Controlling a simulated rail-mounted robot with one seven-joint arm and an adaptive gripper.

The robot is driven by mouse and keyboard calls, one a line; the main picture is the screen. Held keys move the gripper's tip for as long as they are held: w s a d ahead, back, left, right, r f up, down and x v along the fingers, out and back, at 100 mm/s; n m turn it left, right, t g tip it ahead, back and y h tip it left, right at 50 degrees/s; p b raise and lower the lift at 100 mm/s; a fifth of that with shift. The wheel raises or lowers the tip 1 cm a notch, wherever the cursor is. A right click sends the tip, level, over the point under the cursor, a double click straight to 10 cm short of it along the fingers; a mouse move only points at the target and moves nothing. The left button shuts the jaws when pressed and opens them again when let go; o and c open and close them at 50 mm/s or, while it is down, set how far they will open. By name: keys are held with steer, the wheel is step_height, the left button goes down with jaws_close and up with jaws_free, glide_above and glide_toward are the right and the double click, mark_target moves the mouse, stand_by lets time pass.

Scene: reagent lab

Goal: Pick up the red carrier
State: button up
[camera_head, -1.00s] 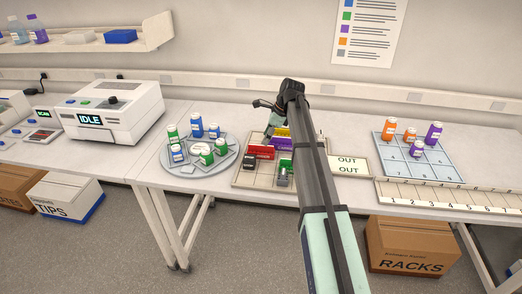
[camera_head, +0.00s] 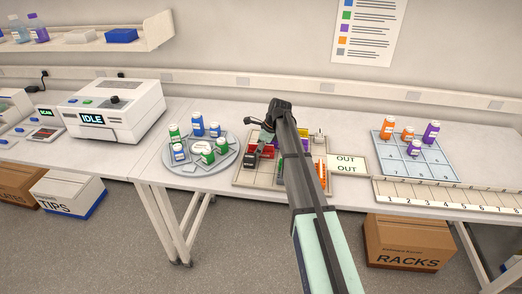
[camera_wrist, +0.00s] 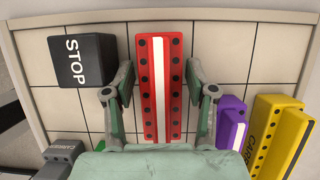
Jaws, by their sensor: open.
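The red carrier (camera_wrist: 153,118) is a long red block with a white stripe and rows of dark dots. It lies on the gridded tray (camera_wrist: 110,15) and fills the middle of the wrist view. My gripper (camera_wrist: 160,85) is open, with one finger on each side of the carrier and a visible gap at both sides. I cannot tell how far the fingertips are above the tray. In the head view the red carrier (camera_head: 268,151) shows just left of my arm, which hides part of the tray.
A black STOP block (camera_wrist: 83,61) is close left of the left finger. A purple block (camera_wrist: 229,124) and a yellow carrier (camera_wrist: 283,135) lie to the right. A grey carrier (camera_wrist: 62,150) is at lower left. A round rack (camera_head: 174,168) with several bottles stands left of the tray.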

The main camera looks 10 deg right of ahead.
steer(key=c, duration=1)
